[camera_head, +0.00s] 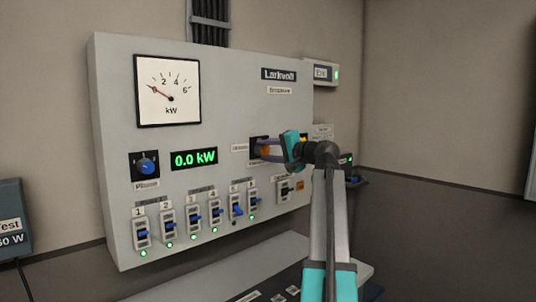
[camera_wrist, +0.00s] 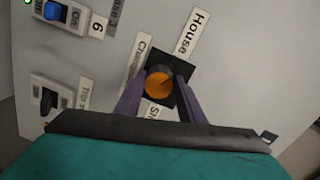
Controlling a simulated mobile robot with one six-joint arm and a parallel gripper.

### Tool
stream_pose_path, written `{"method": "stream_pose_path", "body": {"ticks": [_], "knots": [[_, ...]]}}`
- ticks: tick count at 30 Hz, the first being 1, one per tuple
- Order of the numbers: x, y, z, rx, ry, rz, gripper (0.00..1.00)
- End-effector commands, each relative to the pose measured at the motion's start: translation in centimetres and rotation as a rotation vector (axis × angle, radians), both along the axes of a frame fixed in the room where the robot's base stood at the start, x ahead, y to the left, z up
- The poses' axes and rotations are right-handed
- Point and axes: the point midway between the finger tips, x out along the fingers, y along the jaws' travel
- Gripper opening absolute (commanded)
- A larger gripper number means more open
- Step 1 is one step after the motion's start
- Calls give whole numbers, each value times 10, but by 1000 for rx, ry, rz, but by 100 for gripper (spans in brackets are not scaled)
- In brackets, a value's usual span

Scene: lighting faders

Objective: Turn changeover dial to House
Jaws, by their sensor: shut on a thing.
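The changeover dial is an orange round knob (camera_wrist: 158,84) on a black square plate (camera_wrist: 184,70) in the wrist view. A "House" label (camera_wrist: 187,35) stands at the plate's upper edge, and a partly hidden label starting "Sh" (camera_wrist: 154,114) at its lower edge. A "Changeover" label (camera_wrist: 137,64) is at the left. My gripper (camera_wrist: 160,88) has its two purple fingers shut on the dial, one on each side. In the head view my gripper (camera_head: 262,149) reaches the panel's right part, and the dial is mostly hidden there. A faint line crosses the knob; its pointing end is unclear.
The grey panel (camera_head: 115,100) carries a kW gauge (camera_head: 167,105), a green 0.0 kW readout (camera_head: 194,159), a blue Phase knob (camera_head: 146,167) and several blue-handled switches (camera_head: 191,219) below. A small box (camera_head: 322,73) is at the right. A bench (camera_head: 230,270) lies underneath.

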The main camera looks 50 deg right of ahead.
Motion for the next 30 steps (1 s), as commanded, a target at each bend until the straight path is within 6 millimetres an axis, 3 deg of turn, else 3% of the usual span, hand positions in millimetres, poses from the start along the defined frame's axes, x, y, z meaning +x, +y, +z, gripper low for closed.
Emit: {"method": "stream_pose_path", "body": {"ticks": [14,15,18,30], "knots": [[0,0,0,-22,2,-1,13],[0,0,0,-21,2,-1,41],[0,0,0,-21,2,-1,54],[-3,0,0,-19,2,-2,54]]}}
